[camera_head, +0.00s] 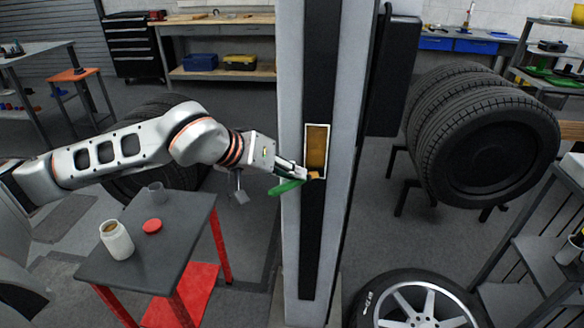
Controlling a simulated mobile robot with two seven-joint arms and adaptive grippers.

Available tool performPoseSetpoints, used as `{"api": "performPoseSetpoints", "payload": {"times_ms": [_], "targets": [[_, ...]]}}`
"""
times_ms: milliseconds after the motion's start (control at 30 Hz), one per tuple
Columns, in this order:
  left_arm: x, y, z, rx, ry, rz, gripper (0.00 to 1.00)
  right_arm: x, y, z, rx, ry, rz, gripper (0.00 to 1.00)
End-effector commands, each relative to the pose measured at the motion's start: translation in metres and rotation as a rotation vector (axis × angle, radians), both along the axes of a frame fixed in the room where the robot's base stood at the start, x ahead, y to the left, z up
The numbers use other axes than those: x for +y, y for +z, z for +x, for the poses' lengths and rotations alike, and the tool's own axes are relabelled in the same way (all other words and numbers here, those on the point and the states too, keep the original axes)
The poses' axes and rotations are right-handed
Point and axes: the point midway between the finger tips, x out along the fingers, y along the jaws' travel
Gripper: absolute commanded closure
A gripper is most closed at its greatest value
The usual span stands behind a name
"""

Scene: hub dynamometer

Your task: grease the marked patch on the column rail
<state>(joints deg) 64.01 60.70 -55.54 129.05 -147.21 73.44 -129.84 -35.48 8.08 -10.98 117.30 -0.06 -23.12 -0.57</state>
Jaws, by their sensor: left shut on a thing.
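The marked patch (317,148) is a tall brown rectangle with a white border on the dark strip of the column rail (312,225). My left gripper (299,172) is shut on a brush with a green handle (285,187). The brush's orange-brown tip is at the lower edge of the patch; I cannot tell whether it touches. An open white jar (117,240) with brown content stands on the small grey table (178,258). A red lid (152,226) lies beside it. My right gripper is not in view.
A large tyre stack (470,130) on a stand is right of the column. A wheel (415,305) lies on the floor at the front right. A workbench (215,75) is behind.

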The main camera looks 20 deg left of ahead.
Motion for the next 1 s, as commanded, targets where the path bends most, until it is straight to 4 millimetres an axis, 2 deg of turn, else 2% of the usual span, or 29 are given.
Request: {"api": "performPoseSetpoints", "payload": {"times_ms": [33,167,533,1000], "targets": [[0.000,-0.009,0.000,0.005,0.000,0.000,1.00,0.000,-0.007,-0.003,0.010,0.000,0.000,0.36],[0.001,-0.017,0.000,0.004,0.002,0.000,1.00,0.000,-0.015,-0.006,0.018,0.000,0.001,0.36],[0.000,-0.015,-0.001,0.000,0.002,0.000,1.00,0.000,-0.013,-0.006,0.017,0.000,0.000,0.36],[-0.011,-0.015,-0.041,0.000,-0.001,0.001,1.00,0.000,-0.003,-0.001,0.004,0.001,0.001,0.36]]}}
